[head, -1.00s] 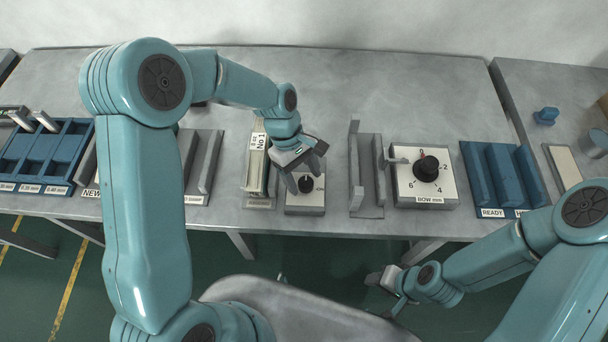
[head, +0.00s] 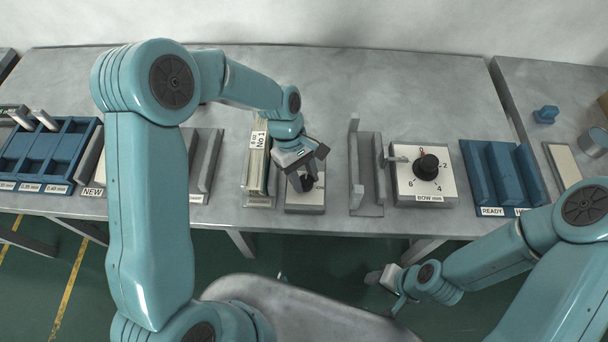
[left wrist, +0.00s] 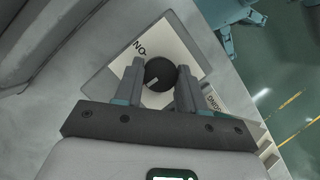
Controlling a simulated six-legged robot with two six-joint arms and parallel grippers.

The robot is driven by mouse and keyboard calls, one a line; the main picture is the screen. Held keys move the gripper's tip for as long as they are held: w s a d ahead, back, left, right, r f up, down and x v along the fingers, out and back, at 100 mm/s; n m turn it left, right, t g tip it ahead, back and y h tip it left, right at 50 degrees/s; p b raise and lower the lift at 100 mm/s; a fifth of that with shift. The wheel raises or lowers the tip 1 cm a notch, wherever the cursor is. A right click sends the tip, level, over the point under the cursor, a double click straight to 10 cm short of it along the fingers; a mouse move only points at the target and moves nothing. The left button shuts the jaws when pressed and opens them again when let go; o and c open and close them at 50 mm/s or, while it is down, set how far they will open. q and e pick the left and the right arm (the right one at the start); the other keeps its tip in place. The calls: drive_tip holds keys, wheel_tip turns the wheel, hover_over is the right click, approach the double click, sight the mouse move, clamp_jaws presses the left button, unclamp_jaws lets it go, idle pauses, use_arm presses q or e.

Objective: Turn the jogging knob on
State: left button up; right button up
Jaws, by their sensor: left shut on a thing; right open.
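The jogging knob (left wrist: 160,72) is round and black with a pale pointer line. It sits on a small box with a light top plate, whose front side shows in the head view (head: 305,207). In the left wrist view the pointer line is at the knob's lower left, and the "ON" mark is above left of the knob. My left gripper (head: 304,181) is shut on the knob, with one finger on each side of it in the left wrist view (left wrist: 159,76). In the head view the gripper mostly hides the knob. My right gripper (head: 384,279) is open, below the table's front edge.
A labelled holder (head: 258,170) stands close left of the box. To the right are a grey upright fixture (head: 367,190), a dial box (head: 425,190) marked in mm and a blue rack (head: 500,175). The table behind is clear.

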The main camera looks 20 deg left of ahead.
use_arm(q)
drive_tip(key=m, duration=0.2)
drive_tip(key=m+g+y, duration=0.1)
drive_tip(key=m, duration=0.1)
drive_tip(key=shift+w+d+m+b, duration=0.1)
drive_tip(key=shift+w+m+b, duration=0.1)
drive_tip(key=shift+m+b, duration=0.2)
drive_tip(key=m, duration=0.1)
drive_tip(key=m+y, duration=0.1)
drive_tip(key=m, duration=0.1)
drive_tip(key=shift+d+m+g+y, duration=0.1)
drive_tip(key=shift+m+g+y, duration=0.2)
drive_tip(key=m+y+b, duration=0.1)
drive_tip(key=m, duration=0.3)
drive_tip(key=shift+d+m+y, duration=0.1)
drive_tip(key=shift+m+y, duration=0.2)
drive_tip(key=shift+y, duration=0.1)
drive_tip(key=shift+d+r+m+y+b, duration=0.1)
drive_tip(key=shift+m+y+b, duration=0.55)
drive_tip(key=shift+m, duration=1.45)
drive_tip(key=o, duration=1.1)
drive_tip(key=shift+c, duration=0.2)
drive_tip(key=v, duration=1.6)
drive_tip(key=shift+s+d+p, duration=0.2)
drive_tip(key=shift+d+p, duration=0.05)
drive_tip(key=shift+p, duration=0.1)
